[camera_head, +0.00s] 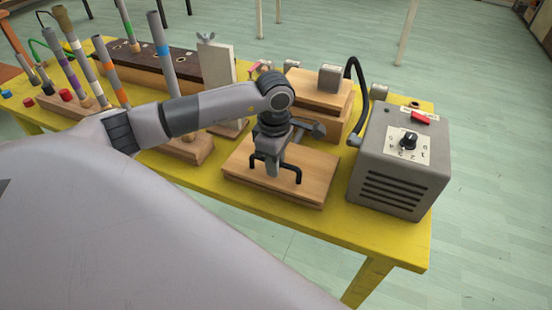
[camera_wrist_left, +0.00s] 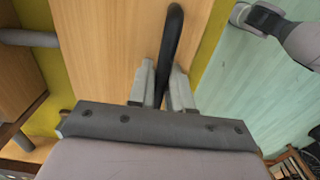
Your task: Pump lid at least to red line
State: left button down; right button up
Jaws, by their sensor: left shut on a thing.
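The lid (camera_head: 300,190) is a flat wooden board at the front of the yellow table, and it also fills the middle of the left wrist view (camera_wrist_left: 105,50). A black bar handle (camera_head: 296,172) stands on it. My left gripper (camera_head: 272,168) points down over the lid, shut on the handle. In the left wrist view, both fingers (camera_wrist_left: 160,85) close around the black handle (camera_wrist_left: 173,45). I cannot make out a red line in either view. My right gripper does not show.
A grey box (camera_head: 400,165) with a dial, a red switch and vents stands right of the lid. A black hose (camera_head: 358,80) runs behind it. A wooden box (camera_head: 320,95) stands behind the lid. Striped tubes (camera_head: 113,75) stand at the left of the yellow table (camera_head: 400,240).

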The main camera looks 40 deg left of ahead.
pick_arm(q)
jog(key=shift+s+d+f, duration=0.1)
jog(key=shift+s+f, duration=0.1)
jog(key=shift+f, duration=0.05)
jog(key=shift+w+r+p, duration=0.2)
jog(key=shift+w+r, duration=0.05)
jog(key=shift+r, duration=0.2)
jog(key=shift+w+r+p, duration=0.2)
jog(key=shift+r, duration=0.25)
jog(key=shift+w+r, duration=0.1)
jog(key=shift+r, duration=0.1)
jog(key=shift+w+a+r, duration=0.2)
jog(key=shift+w+r, duration=0.25)
jog(key=shift+r, duration=0.05)
jog(key=shift+w+a+r, duration=0.15)
jog(key=shift+w+r, duration=0.3)
jog(key=shift+r, duration=0.05)
jog(key=shift+s+f, duration=0.1)
